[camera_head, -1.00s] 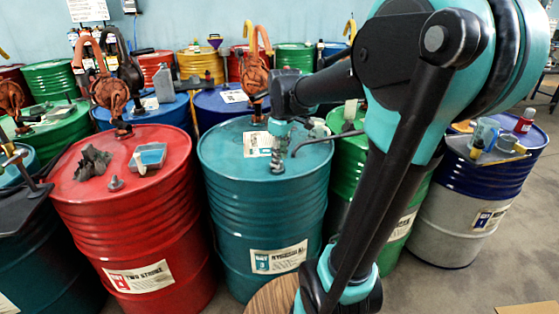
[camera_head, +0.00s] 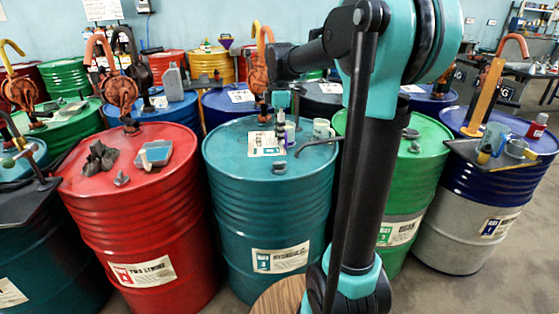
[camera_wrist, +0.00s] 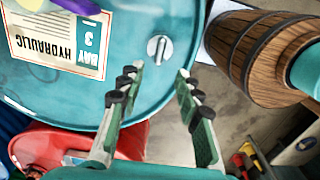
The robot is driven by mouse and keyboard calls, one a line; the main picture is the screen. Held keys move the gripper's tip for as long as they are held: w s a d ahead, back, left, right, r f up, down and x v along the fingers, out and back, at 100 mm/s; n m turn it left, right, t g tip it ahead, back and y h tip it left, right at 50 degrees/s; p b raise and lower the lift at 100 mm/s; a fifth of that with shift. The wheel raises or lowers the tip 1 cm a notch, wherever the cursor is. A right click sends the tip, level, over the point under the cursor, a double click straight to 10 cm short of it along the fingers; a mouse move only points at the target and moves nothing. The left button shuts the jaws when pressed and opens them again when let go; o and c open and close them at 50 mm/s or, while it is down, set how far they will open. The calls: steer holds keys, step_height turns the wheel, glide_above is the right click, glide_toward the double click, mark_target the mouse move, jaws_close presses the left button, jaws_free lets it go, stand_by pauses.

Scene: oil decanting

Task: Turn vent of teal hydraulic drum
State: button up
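The teal hydraulic drum (camera_head: 228,205) stands upright in the middle of the head view, with a labelled lid. Its vent (camera_head: 279,167) is a small grey metal piece near the lid's front edge. In the wrist view the same vent (camera_wrist: 160,47) shows as a shiny metal piece with a raised bar, beyond the fingertips. My gripper (camera_wrist: 160,70) is open and empty, its fingers spread with black pads. No finger touches the vent.
A red drum (camera_head: 135,215) stands at left, with a blue tray and dark rag on top. A green drum (camera_head: 400,190) stands close at right, a blue and grey drum (camera_head: 445,225) beyond it. A mug (camera_head: 321,129) and a dark bent handle (camera_head: 318,143) are on the teal lid.

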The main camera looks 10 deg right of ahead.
mark_target(279, 162)
step_height(279, 162, down, 10)
steer(key=shift+f, duration=0.25)
steer(key=shift+c, duration=0.2)
jaws_close()
